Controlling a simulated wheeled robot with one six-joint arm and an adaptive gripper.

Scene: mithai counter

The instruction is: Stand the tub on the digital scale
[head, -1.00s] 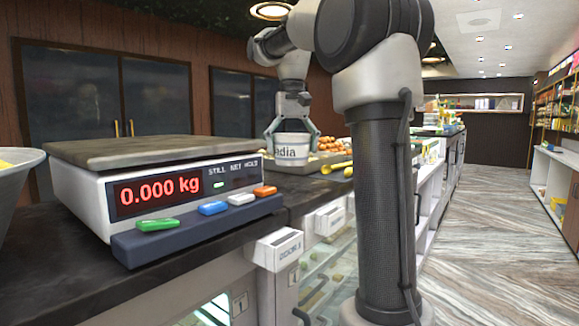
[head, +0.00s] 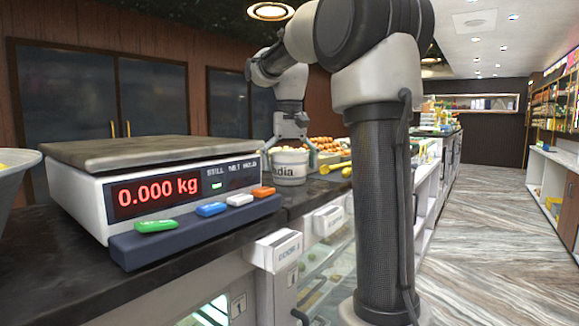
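The tub (head: 289,168) is white with dark lettering, of which "dia" shows. It stands upright, seemingly on the dark counter, just beyond the right end of the scale. The digital scale (head: 150,190) has a broad grey platform (head: 125,150), which is bare. Its red display reads 0.000 kg. My gripper (head: 291,143) is directly over the tub, pointing down, with its fingers apart near the rim. It looks open and empty, though the far side of the tub is hidden.
A metal bowl (head: 14,165) stands at the left edge, close to the scale. A tray with round brown sweets (head: 325,145) and yellow-handled tools (head: 335,168) lie beyond the tub. Small white label boxes (head: 277,250) jut from the counter front.

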